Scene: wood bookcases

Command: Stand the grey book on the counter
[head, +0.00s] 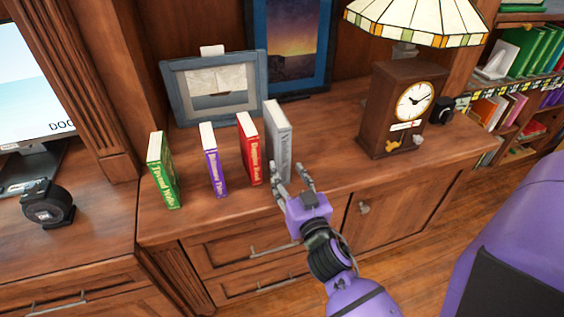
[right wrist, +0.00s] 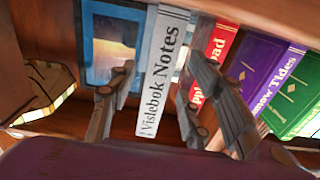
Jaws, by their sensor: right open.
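The grey book (head: 279,145) stands upright on the wooden counter (head: 335,150), at the right end of a short row of books. In the right wrist view its spine (right wrist: 160,75) reads "Vislebok Notes" and shows between my fingers. My right gripper (head: 291,170) is open at the front of the grey book, low on its spine, with a finger to each side. In the right wrist view a gap shows between the book and the right-hand fingers (right wrist: 162,95). My left gripper is not in view.
A red book (head: 249,150) stands just left of the grey one, then a purple book (head: 213,162) and a green book (head: 162,170). A picture frame (head: 213,90) stands behind them. A clock (head: 400,108) and a lamp (head: 420,22) stand right. Counter between grey book and clock is clear.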

